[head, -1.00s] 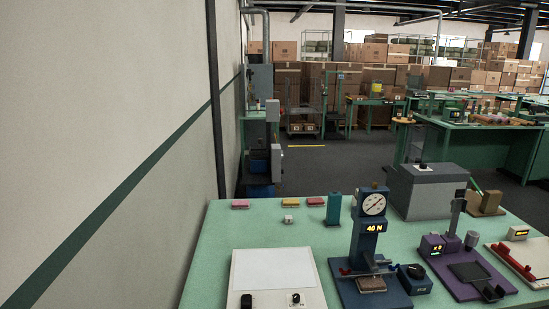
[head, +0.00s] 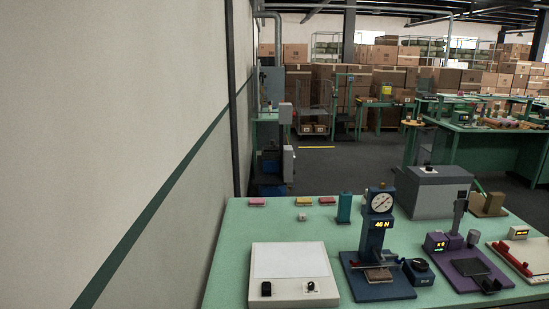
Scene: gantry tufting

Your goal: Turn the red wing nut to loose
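No wing nut can be made out for certain. The blue press-like device (head: 374,240) with a round dial and a lit yellow readout stands on the green bench, with small reddish parts low on its front, too small to identify. A red bar (head: 512,259) lies on a pale device at the bench's right end. My gripper is not in view.
The green bench (head: 232,270) also bears a white box with a blank top panel (head: 290,262), a purple device (head: 468,266), a grey box (head: 432,192) and a teal block (head: 344,208). A plain wall (head: 110,120) runs along the left.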

